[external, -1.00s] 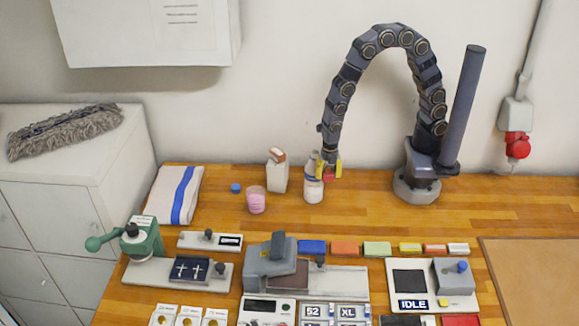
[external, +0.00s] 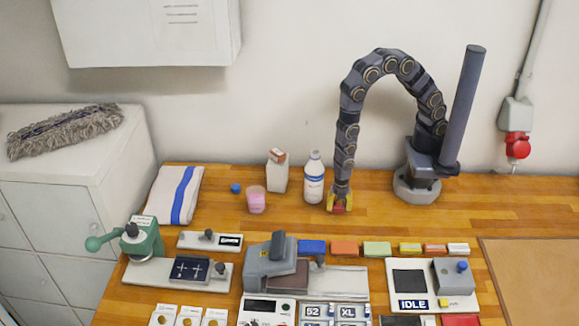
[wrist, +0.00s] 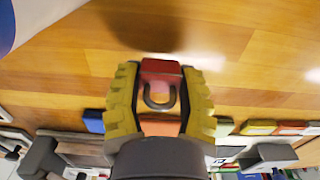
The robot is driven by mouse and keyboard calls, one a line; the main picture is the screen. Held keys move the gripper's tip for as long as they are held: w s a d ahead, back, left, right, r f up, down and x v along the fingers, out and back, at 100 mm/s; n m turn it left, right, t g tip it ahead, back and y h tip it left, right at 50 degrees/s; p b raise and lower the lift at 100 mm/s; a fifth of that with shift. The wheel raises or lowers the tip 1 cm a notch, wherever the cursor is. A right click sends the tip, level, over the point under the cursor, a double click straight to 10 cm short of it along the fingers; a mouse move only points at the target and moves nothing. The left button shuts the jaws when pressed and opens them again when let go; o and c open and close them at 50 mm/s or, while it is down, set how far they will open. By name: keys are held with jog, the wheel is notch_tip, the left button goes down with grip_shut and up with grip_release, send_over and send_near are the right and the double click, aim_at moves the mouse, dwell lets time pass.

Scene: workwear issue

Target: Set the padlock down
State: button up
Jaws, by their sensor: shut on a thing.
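The padlock (wrist: 160,72) has a red body and a dark shackle. In the wrist view it sits between the two yellow fingers of my gripper (wrist: 160,90), which is shut on it. In the external view my gripper (external: 339,203) points down just right of the white bottle, with the red padlock (external: 339,210) at its fingertips. The padlock is low over the wooden table (external: 365,225); I cannot tell whether it touches the wood.
A white bottle (external: 314,180) stands close on the left, with a carton (external: 277,172) and a pink cup (external: 256,200) beyond it. Coloured blocks (external: 377,248) and devices line the front. Bare wood lies to the right of my gripper.

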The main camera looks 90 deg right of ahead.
jog(key=shift+f, duration=0.8)
jog(key=o, duration=1)
jog(key=shift+f, duration=0.15)
notch_tip(320, 180, up, 12)
jog(key=shift+r, duration=0.2)
